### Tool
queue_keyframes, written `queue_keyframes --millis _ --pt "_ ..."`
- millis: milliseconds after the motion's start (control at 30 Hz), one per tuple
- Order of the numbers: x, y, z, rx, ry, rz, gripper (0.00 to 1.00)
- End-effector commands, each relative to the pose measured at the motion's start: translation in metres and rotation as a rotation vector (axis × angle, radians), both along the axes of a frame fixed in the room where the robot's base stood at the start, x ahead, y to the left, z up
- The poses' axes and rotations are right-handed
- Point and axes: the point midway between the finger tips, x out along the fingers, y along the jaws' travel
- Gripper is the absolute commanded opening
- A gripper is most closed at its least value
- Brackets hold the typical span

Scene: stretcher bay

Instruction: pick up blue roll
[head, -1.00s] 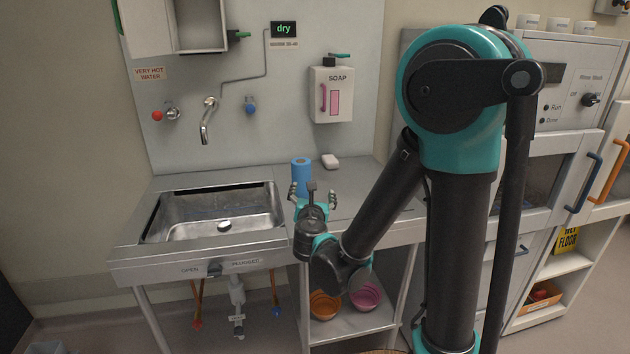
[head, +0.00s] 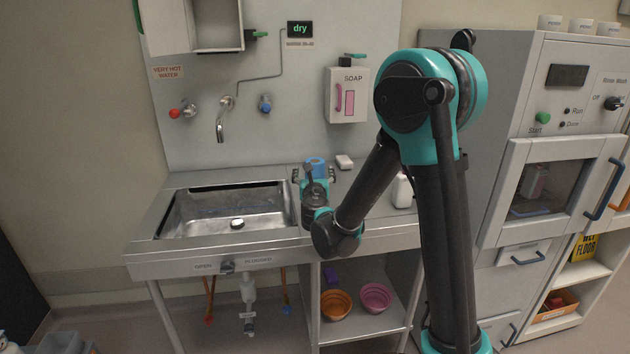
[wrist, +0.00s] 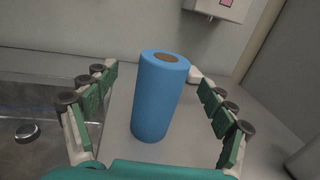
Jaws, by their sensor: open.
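The blue roll (wrist: 157,100) stands upright on the steel counter, just right of the sink basin. In the head view only its top part (head: 316,163) shows behind my gripper. My gripper (wrist: 158,110) is open, with one green-padded finger on each side in the wrist view. The roll stands between the two fingers, a little ahead, with clear gaps on both sides. My gripper also shows in the head view (head: 314,177), low over the counter in front of the roll.
The sink basin (head: 180,213) lies left of the roll. A white soap bar (head: 344,162) is behind it to the right, below the soap dispenser (head: 347,95). A white bottle (head: 401,191) stands farther right on the counter. Bowls (head: 336,304) sit on the shelf below.

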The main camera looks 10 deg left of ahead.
Motion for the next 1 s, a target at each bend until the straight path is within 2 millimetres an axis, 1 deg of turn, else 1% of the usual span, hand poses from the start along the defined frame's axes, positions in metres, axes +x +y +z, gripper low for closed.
queue_keyframes --millis 167,400,467,533,700,733,767,1000 --pt "0.009 -0.001 -0.001 0.0 0.0 -0.002 0.84" --pt "0.043 -0.001 -0.003 0.0 0.0 -0.002 0.84" --pt "0.049 0.0 -0.004 0.001 0.0 -0.002 0.84" --pt "0.053 0.001 -0.003 0.001 0.0 -0.001 0.84" --pt "0.053 0.001 -0.003 0.001 0.0 0.0 0.84" --pt "0.053 0.001 -0.003 0.001 0.0 0.0 0.82" --pt "0.053 0.001 -0.003 0.001 0.0 0.0 0.79" --pt "0.053 0.001 -0.003 0.001 0.0 0.0 0.49"
